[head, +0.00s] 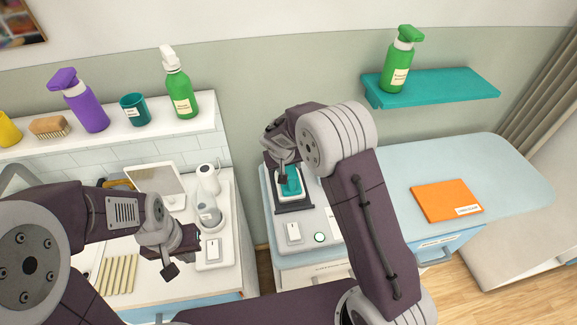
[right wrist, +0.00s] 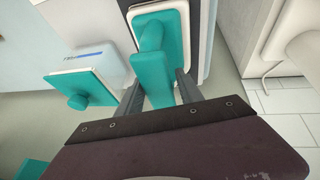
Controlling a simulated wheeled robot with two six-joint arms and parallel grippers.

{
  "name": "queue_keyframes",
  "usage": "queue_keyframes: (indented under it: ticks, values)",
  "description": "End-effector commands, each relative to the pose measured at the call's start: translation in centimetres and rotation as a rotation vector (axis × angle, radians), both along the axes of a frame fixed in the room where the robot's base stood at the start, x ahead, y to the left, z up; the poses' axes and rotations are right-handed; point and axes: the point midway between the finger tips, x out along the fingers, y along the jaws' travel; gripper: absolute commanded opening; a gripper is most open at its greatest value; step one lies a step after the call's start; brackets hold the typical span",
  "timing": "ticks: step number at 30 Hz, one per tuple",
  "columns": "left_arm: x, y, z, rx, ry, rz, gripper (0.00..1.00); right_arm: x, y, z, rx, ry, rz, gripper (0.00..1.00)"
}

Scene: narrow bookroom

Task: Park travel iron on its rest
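The travel iron (head: 290,182), teal on a white plate, lies over a dark rest (head: 293,207) on the narrow counter. In the right wrist view the iron's teal handle (right wrist: 152,45) runs between my fingers. My right gripper (head: 282,168) is above the iron; its fingers (right wrist: 160,80) flank the handle and appear to press on it. Whether the plate sits fully on the rest is hard to see. My left gripper (head: 184,252) is empty, fingers apart, over the left counter.
An orange folder (head: 446,200) lies on the pale blue board (head: 400,165). A teal shelf (head: 440,90) holds a green bottle (head: 397,65). Several bottles and cups line the left shelf.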

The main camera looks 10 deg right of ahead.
Motion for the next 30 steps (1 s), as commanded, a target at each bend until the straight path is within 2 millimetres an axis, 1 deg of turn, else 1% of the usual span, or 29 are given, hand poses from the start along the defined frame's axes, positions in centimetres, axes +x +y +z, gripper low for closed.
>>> queue_keyframes:
  ticks: [1, 2, 5, 12, 15, 18, 23, 25, 26, 28, 29, 30]
  values:
    - [0.0, 0.0, 0.4, 0.0, 0.0, 0.0, 0.0, 0.0, 0.0, 0.4, 0.0, 0.0, 0.0, 0.43]
    - [0.0, 0.0, 0.3, 0.0, 0.0, 0.0, 0.0, -0.1, 0.1, 0.5, 0.0, -0.001, 0.0, 0.43]
    - [0.0, 0.0, 0.0, 0.0, 0.0, 0.0, 0.0, -0.6, 0.4, 1.9, 0.002, -0.005, 0.002, 0.43]
    - [0.0, 0.0, -0.4, 0.0, 0.0, 0.0, 0.0, -2.8, 1.5, 7.2, 0.002, -0.006, 0.001, 0.43]
    - [0.0, 0.0, -0.5, 0.0, 0.0, 0.0, 0.0, -3.7, 1.9, 9.1, 0.002, -0.005, 0.002, 0.43]
    - [0.0, 0.0, -0.6, 0.0, 0.0, 0.0, 0.0, -4.2, 2.1, 10.3, 0.001, -0.003, 0.001, 0.43]
    - [0.0, 0.0, -0.6, 0.0, 0.0, 0.0, 0.0, -4.6, 2.3, 11.0, 0.001, 0.0, 0.0, 0.43]
    - [0.0, 0.0, -0.6, 0.0, 0.0, 0.0, 0.0, -4.8, 2.1, 10.9, 0.002, 0.006, 0.0, 0.43]
    - [0.0, 0.0, -0.6, 0.0, 0.0, 0.0, 0.0, -5.3, 1.7, 10.7, 0.005, 0.017, 0.0, 0.43]
    - [0.0, 0.0, -0.6, 0.0, 0.0, 0.0, 0.0, -7.8, 0.0, 9.3, 0.029, 0.072, 0.0, 0.43]
    - [0.0, 0.0, -0.6, 0.0, 0.0, 0.0, 0.0, -9.4, -1.0, 8.5, 0.046, 0.105, -0.001, 0.43]
    - [0.0, 0.0, -0.6, 0.0, 0.0, 0.0, 0.0, -11.9, -2.2, 7.4, 0.073, 0.146, -0.001, 0.43]
